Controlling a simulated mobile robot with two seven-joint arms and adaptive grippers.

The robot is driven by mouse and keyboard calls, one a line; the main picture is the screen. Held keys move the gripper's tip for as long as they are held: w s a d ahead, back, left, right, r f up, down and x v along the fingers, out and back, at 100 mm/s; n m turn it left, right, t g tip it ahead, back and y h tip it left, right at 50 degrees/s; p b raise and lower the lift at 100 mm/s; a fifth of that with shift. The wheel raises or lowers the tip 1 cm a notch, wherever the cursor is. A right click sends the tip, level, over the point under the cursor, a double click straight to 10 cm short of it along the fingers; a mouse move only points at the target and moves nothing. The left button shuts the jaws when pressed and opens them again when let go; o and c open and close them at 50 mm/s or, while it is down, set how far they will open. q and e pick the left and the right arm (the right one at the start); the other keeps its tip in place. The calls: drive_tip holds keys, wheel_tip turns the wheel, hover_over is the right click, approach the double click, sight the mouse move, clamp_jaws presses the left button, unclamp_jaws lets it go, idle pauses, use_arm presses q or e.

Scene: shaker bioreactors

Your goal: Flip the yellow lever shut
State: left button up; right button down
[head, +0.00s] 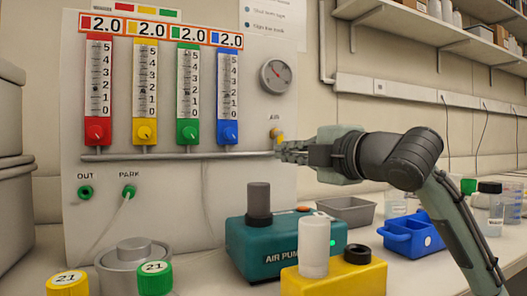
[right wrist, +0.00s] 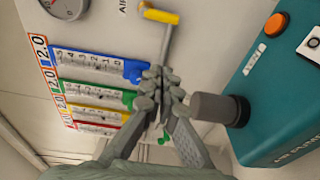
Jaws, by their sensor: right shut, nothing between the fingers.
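The yellow lever (head: 277,134) is under the AIR label on the panel, at the right end of the grey pipe (head: 180,155). In the right wrist view the lever (right wrist: 160,16) shows at the top, lying across the end of the pipe (right wrist: 166,42). My right gripper (head: 284,151) is just below the lever in the head view, in front of the panel. In the right wrist view its closed fingertips (right wrist: 162,88) are empty, over the pipe and apart from the lever. The fingers hide part of the pipe. My left gripper is not in view.
A teal air pump (head: 270,245) with a dark grey cylinder stands below the gripper, close to it in the wrist view. The blue flowmeter (head: 228,95) is left of the lever, and a gauge (head: 278,76) is above. A blue tray (head: 412,235) stands right.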

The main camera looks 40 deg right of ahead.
drive_tip(key=shift+a+r, duration=0.1)
drive_tip(key=shift+r, duration=0.05)
drive_tip(key=shift+s, duration=0.1)
drive_tip(key=w+p, duration=0.1)
drive_tip(key=w, duration=0.2)
drive_tip(key=w+d+p, duration=0.1)
drive_tip(key=w, duration=0.3)
drive_tip(key=w+p, duration=0.1)
drive_tip(key=w, duration=0.2)
drive_tip(key=shift+w+d+r, duration=0.1)
drive_tip(key=shift+w+d, duration=0.05)
drive_tip(key=shift+d, duration=0.25)
drive_tip(key=shift+s+d+f+b, duration=0.2)
drive_tip(key=shift+s+d+b, duration=0.15)
drive_tip(key=shift+s+d, duration=0.55)
drive_tip(key=shift+d, duration=0.3)
drive_tip(key=shift+s+d, duration=0.2)
drive_tip(key=shift+d, duration=0.3)
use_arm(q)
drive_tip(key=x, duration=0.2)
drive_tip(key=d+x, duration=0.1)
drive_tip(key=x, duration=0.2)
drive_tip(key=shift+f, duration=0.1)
use_arm(e)
drive_tip(key=shift+r, duration=0.1)
